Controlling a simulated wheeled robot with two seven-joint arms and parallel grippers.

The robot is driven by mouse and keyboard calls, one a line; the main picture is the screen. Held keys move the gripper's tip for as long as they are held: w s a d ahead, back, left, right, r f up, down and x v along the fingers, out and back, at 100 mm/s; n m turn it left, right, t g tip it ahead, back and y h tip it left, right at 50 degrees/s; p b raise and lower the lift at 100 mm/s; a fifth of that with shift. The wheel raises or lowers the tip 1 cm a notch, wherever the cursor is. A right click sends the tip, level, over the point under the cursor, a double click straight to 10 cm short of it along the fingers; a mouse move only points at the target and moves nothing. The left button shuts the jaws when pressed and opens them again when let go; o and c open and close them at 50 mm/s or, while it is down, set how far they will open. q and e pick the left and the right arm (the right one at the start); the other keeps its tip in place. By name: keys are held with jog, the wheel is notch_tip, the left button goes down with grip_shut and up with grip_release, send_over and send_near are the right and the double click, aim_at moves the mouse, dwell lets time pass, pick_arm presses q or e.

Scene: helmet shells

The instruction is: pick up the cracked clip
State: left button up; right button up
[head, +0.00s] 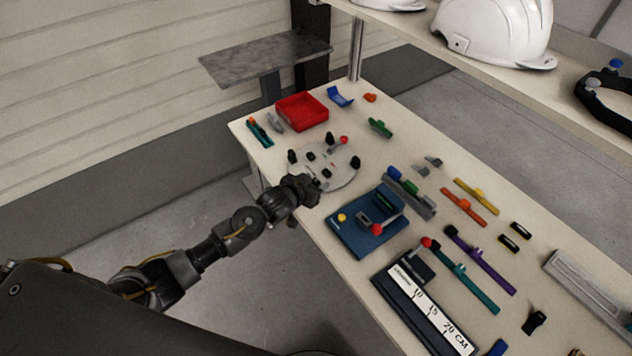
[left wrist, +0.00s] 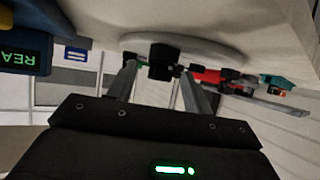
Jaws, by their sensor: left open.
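No crack can be made out on any piece, so I cannot tell which one is the cracked clip. A round grey plate (head: 340,168) on the table carries several small black pieces around its rim; it also shows in the left wrist view (left wrist: 215,52). My left gripper (head: 310,186) is at the plate's near edge. In the left wrist view my left gripper (left wrist: 160,85) is open, with a black piece (left wrist: 163,61) showing between and beyond its fingertips. Whether they touch it is unclear. My right gripper is not in view.
A red tray (head: 302,111) stands behind the plate. A blue board (head: 352,236) with a red-knobbed lever and a ruler block (head: 424,318) lie nearer. Coloured straps, a green clip (head: 380,127) and grey bits (head: 432,162) lie right.

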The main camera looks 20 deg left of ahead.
pick_arm(q)
jog(key=c, duration=1.1)
jog(key=shift+r, duration=0.15)
